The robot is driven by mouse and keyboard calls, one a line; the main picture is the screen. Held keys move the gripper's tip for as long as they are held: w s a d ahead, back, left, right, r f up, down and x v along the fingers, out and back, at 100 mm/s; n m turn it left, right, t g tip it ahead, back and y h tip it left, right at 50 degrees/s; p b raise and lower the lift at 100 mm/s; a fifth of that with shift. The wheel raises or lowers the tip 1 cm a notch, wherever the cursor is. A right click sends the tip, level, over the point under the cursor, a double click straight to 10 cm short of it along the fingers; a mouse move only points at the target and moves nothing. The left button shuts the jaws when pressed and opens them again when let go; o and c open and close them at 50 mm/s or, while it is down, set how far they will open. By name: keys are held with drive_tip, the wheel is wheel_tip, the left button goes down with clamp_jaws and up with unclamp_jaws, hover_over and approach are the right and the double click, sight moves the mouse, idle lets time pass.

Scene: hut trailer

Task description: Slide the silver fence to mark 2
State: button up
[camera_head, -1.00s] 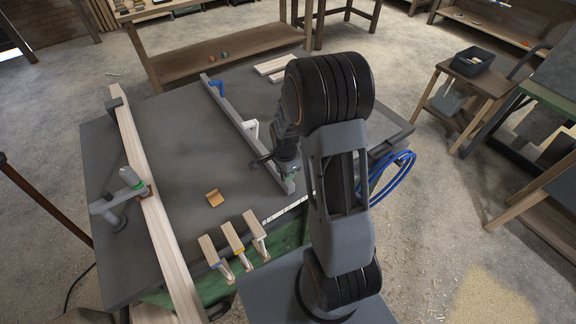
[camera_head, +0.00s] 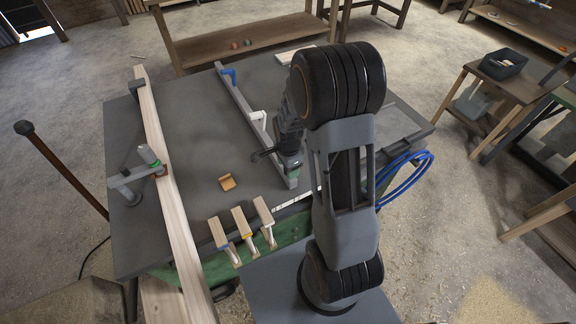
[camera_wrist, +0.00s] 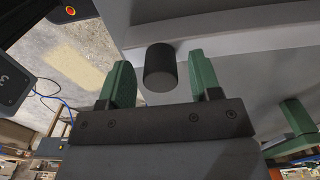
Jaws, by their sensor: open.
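The silver fence (camera_head: 246,112) is a long grey bar lying across the dark table, with a blue clamp (camera_head: 228,73) at its far end and a white one (camera_head: 258,116) midway. My gripper (camera_head: 288,168) is at the fence's near end, partly hidden by my arm. In the wrist view, my green fingers (camera_wrist: 160,76) are open, one on each side of a black round knob (camera_wrist: 160,66); a gap shows on both sides. The knob stands by a pale grey bar (camera_wrist: 220,30). A white marked strip (camera_head: 284,211) runs along the table's near edge; its numbers are unreadable.
A long wooden board (camera_head: 165,185) with a grey clamp (camera_head: 140,178) lies along the table's left. Blue hose (camera_head: 420,170) loops at right.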

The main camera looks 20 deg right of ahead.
wheel_tip(320, 180, up, 14)
idle(0.6)
drive_tip(key=shift+f, duration=0.1)
idle(0.4)
